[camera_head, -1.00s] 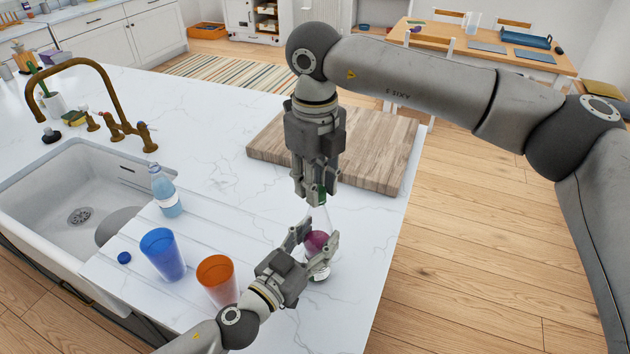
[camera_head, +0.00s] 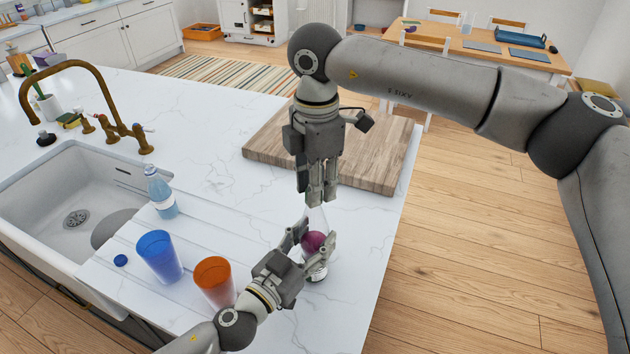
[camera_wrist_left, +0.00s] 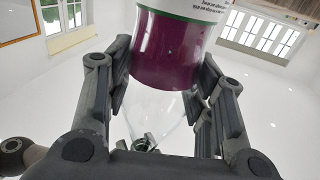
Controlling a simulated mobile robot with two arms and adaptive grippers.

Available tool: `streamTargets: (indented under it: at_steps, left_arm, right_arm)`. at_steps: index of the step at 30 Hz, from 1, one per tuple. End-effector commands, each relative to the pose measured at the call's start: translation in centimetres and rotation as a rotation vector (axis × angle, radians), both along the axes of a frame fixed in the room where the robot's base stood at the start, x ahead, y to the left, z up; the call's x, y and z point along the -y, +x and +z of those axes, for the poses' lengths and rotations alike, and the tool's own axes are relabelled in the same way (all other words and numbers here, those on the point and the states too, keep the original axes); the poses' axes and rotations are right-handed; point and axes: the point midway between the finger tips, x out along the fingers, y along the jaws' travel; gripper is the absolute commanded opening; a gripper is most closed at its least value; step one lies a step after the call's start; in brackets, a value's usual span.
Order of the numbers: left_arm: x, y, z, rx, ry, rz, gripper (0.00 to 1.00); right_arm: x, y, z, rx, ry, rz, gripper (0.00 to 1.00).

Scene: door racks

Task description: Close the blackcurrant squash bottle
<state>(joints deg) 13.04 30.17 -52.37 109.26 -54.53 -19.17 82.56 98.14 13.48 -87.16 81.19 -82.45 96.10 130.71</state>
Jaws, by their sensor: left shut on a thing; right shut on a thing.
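The blackcurrant squash bottle (camera_head: 313,242) stands upright near the counter's front edge, with purple liquid below a clear tapering upper part. My left gripper (camera_head: 316,250) is shut around its body from the front left. The left wrist view shows the bottle's purple part (camera_wrist_left: 168,52), its label edge and its clear taper between the two fingers (camera_wrist_left: 160,95). My right gripper (camera_head: 319,202) points straight down over the bottle's neck, shut. What it grips is hidden by its fingers; it is at the bottle's top, where the cap is. Whether the cap is seated cannot be seen.
A blue cup (camera_head: 160,257) and an orange cup (camera_head: 214,281) stand to the left. A wooden board (camera_head: 378,160) lies behind my right gripper. The sink (camera_head: 75,190) is at left.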

Motion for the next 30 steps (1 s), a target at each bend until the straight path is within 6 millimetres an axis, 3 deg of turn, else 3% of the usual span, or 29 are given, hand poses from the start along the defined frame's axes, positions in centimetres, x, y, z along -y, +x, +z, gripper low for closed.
streamTargets:
  at_steps: [6, 12, 24, 25, 30]
  left_arm:
    - [0.05, -0.05, 0.00, 0.000, 0.000, -0.001, 0.00]
    - [0.06, -0.05, -0.01, 0.000, 0.000, -0.002, 0.00]
    - [0.06, -0.05, 0.00, 0.000, 0.000, -0.002, 0.00]
    - [0.06, -0.05, 0.00, 0.000, 0.000, -0.002, 0.00]
    - [0.06, -0.05, 0.00, -0.001, -0.001, -0.002, 0.00]
  right_arm:
    - [0.07, -0.15, 0.04, 0.002, 0.001, -0.391, 0.19]
    - [0.04, -0.26, 0.14, 0.006, -0.001, -0.664, 0.19]
    - [0.06, -0.31, 0.00, 0.001, 0.000, -0.745, 0.19]
    - [0.07, -0.30, 0.00, 0.001, 0.000, -0.744, 0.28]
    - [0.08, -0.31, -0.01, 0.001, 0.000, -0.743, 0.48]
